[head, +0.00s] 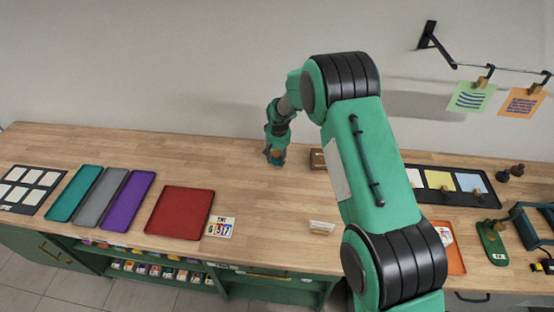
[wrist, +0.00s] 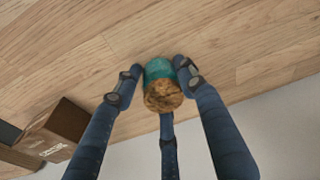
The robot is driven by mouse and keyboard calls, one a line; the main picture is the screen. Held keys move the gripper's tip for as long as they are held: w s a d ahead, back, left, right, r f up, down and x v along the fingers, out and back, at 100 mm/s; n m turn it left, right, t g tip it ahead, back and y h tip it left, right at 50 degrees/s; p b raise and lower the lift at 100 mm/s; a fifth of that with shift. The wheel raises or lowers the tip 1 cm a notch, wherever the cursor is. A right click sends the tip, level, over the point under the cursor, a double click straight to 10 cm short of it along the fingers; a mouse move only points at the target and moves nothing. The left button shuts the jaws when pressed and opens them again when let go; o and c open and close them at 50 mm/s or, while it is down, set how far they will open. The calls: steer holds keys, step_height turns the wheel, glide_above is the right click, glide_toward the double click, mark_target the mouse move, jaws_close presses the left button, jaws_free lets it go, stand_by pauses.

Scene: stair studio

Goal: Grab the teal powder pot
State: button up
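The teal powder pot (wrist: 159,70) has a teal body and a brown, cork-like lid. In the wrist view it sits between the fingertips of my gripper (wrist: 157,72), lid towards the camera. One finger is close on each side of it and a third comes up behind the lid, its tip hidden. I cannot tell whether the fingertips press on the pot or leave a thin gap. In the head view my gripper (head: 275,157) points down low at the back of the wooden table, with a brownish bit of the pot showing between the fingers.
A dark brown box (wrist: 62,130) stands left of my fingers in the wrist view. On the table (head: 235,170) lie a teal tray (head: 73,193), a grey tray (head: 100,197), a purple tray (head: 127,201) and a red tray (head: 180,211). The wall is close behind my gripper.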

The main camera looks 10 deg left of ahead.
mark_target(277, 153)
steer(key=shift+c, duration=1.3)
steer(key=shift+r, duration=0.1)
steer(key=shift+r, duration=1.45)
steer(key=shift+s+r+p, duration=0.2)
steer(key=shift+r+p, duration=0.1)
steer(key=s+d, duration=0.2)
steer(key=s, duration=0.3)
steer(key=s+d+r, duration=0.1)
steer(key=s, duration=0.3)
steer(key=s+d+p, duration=0.1)
steer(key=s+d, duration=0.1)
steer(key=s, duration=0.3)
steer(key=shift+s+d+r, duration=0.15)
steer(key=shift+s+d, duration=0.15)
